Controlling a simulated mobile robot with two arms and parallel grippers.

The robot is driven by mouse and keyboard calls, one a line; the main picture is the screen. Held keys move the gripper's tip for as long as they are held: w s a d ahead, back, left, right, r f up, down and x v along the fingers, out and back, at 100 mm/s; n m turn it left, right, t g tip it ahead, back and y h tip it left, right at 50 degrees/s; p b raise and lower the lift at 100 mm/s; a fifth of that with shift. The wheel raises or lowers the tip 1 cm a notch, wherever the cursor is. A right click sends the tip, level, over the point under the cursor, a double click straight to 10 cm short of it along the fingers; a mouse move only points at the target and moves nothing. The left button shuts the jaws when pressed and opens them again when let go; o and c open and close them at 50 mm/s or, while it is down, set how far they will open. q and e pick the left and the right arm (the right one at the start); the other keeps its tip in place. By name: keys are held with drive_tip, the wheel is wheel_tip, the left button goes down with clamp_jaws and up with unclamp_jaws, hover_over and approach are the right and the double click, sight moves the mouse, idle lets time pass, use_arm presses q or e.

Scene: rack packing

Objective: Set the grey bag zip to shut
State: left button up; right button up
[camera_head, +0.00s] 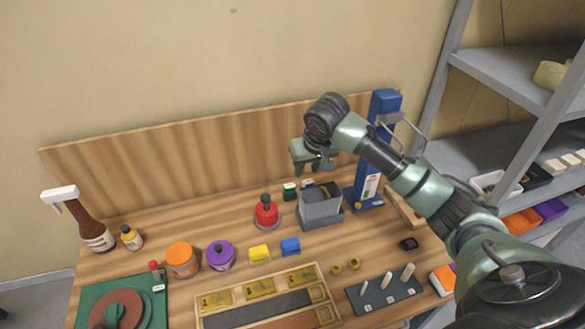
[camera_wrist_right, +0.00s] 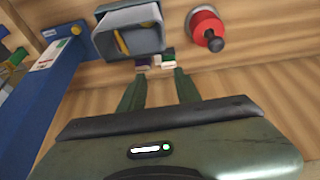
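My left gripper is not in view.
Small green and white blocks (camera_head: 290,190) lie behind the bag. A wooden back panel (camera_head: 180,165) closes the table's rear. Grey shelves (camera_head: 500,75) stand at right.

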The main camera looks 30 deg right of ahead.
sight(304, 182)
drive_tip(key=p+x, duration=0.2)
drive_tip(key=x, duration=0.4)
drive_tip(key=shift+s+d+f, duration=0.1)
drive_tip(key=shift+f, duration=0.4)
clamp_jaws()
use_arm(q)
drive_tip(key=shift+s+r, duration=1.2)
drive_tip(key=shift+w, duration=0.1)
